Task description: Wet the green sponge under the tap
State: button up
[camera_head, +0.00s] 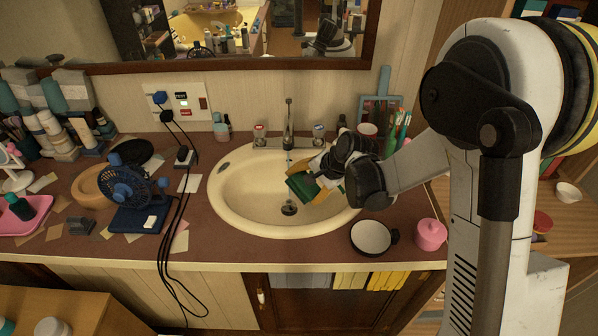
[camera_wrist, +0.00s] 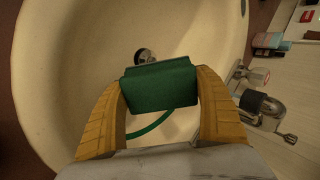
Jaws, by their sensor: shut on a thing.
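The green sponge (camera_head: 301,188) is held over the basin of the cream sink (camera_head: 232,205), left of my arm. In the wrist view the sponge (camera_wrist: 160,86) sits between the two yellow fingers of my gripper (camera_wrist: 160,98), which is shut on it. In the head view my gripper (camera_head: 314,178) reaches into the sink from the right. The tap (camera_head: 289,125) stands behind the basin, and the sponge is in front of and below its spout. The tap also shows at the right of the wrist view (camera_wrist: 262,104).
The drain (camera_head: 289,209) lies below the sponge. A black-rimmed bowl (camera_head: 371,237) and a pink jar (camera_head: 430,234) stand right of the sink. A blue fan (camera_head: 130,190) and black cables (camera_head: 180,215) lie to the left. Brushes (camera_head: 401,125) stand behind my arm.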

aim_at(299, 194)
jog(key=shift+s+d+r+p, duration=0.25)
jog(key=shift+s+r+p, duration=0.25)
jog(key=shift+s+r, duration=0.5)
jog(key=shift+s+d+r+p, duration=0.25)
jog(key=shift+s+r+p, duration=0.2)
jog(key=shift+s+r, duration=0.5)
jog(key=shift+s+f, duration=0.15)
